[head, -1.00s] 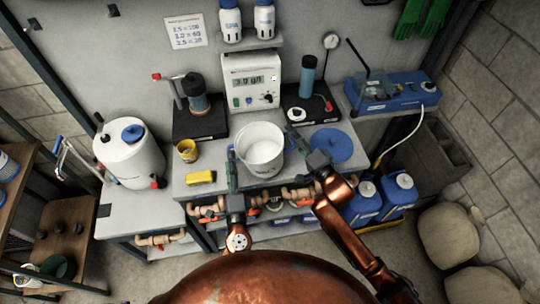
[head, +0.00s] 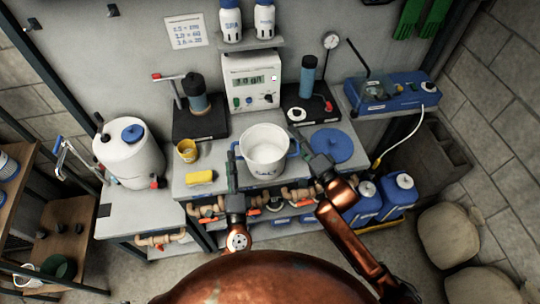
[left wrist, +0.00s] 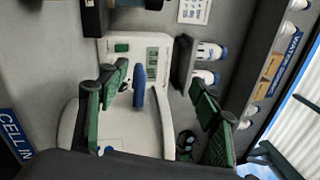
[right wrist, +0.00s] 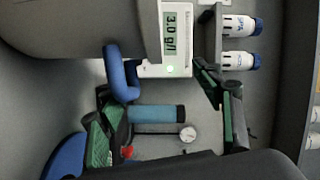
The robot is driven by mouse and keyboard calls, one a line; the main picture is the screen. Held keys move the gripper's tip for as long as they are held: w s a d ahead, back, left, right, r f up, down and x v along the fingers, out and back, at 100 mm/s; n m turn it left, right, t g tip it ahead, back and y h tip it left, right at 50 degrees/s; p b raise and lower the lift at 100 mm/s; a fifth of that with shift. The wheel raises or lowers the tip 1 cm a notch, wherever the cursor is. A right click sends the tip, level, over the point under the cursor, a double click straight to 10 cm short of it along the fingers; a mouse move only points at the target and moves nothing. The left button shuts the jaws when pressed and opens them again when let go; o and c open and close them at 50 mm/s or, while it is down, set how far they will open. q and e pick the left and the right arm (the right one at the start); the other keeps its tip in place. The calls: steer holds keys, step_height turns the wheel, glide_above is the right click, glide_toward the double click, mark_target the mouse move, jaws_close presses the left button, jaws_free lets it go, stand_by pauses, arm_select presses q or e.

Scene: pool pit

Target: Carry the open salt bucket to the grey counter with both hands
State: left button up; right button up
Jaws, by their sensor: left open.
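The open white salt bucket (head: 263,147) has blue side handles and blue lettering. It appears upright at the front of the grey counter (head: 222,168), with pale contents visible inside. My left gripper (head: 233,161) is open at the bucket's left side. In the left wrist view a blue handle (left wrist: 139,86) shows between its spread green-padded fingers. My right gripper (head: 300,146) is at the bucket's right side. In the right wrist view its fingers are spread, and the other blue handle (right wrist: 120,74) shows near one fingertip. I cannot tell whether either handle is touched.
A round blue lid (head: 332,145) lies right of the bucket. A yellow sponge (head: 201,177) and a yellow cup (head: 187,151) stand left of it. A meter (head: 251,82) stands behind. A white tank (head: 130,155) stands at the left, and pipes (head: 205,211) run below the front edge.

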steer(key=v, duration=1)
steer(key=shift+s, duration=0.15)
steer(key=shift+d+r, duration=0.15)
steer(key=d, duration=0.3)
steer(key=s+d+p, duration=0.1)
steer(key=d, duration=0.1)
steer(key=shift+s+d+p, duration=0.2)
steer(key=shift+d+p, duration=0.1)
steer(key=shift+d, duration=0.05)
steer(key=shift+s, duration=0.1)
